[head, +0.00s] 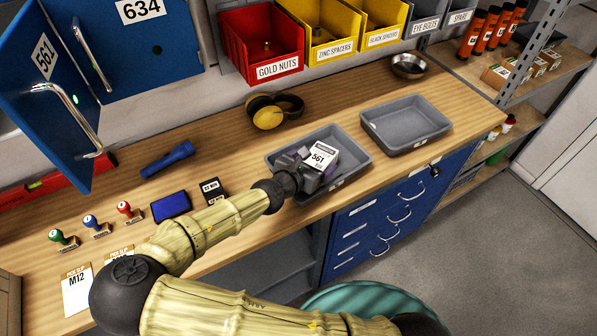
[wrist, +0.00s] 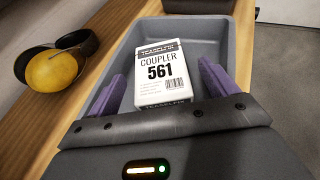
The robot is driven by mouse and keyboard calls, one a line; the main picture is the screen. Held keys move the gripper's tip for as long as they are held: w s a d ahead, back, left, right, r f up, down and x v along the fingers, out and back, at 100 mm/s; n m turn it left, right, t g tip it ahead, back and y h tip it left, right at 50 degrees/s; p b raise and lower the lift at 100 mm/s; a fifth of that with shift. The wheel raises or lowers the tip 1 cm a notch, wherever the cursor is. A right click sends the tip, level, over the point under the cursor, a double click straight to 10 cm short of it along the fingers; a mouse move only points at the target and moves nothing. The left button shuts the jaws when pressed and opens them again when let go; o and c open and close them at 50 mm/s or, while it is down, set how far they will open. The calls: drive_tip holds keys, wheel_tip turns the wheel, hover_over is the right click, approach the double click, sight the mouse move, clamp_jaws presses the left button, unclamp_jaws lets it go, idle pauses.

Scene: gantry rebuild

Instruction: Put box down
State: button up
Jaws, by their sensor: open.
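The white box (wrist: 163,78) marked "COUPLER 561" lies label up in a grey tray (wrist: 205,30). In the head view the box (head: 322,157) sits inside the left of two grey trays (head: 280,160) on the wooden bench. My gripper (wrist: 158,92) is open, with one purple finger on each side of the box and a gap visible beside it. In the head view my gripper (head: 312,172) is over that tray. The box's underside is hidden.
A second grey tray (head: 408,138) stands to the right, with a metal bowl (head: 408,66) behind it. Yellow ear muffs (head: 268,116) lie behind the left tray. An open blue door (head: 48,85) marked 561 hangs at the left. Stamps and a flashlight (head: 168,160) lie on the bench.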

drive_tip(key=v, duration=0.8)
drive_tip(key=shift+a+b, duration=0.1)
drive_tip(key=shift+b, duration=0.2)
drive_tip(key=shift+f, duration=0.1)
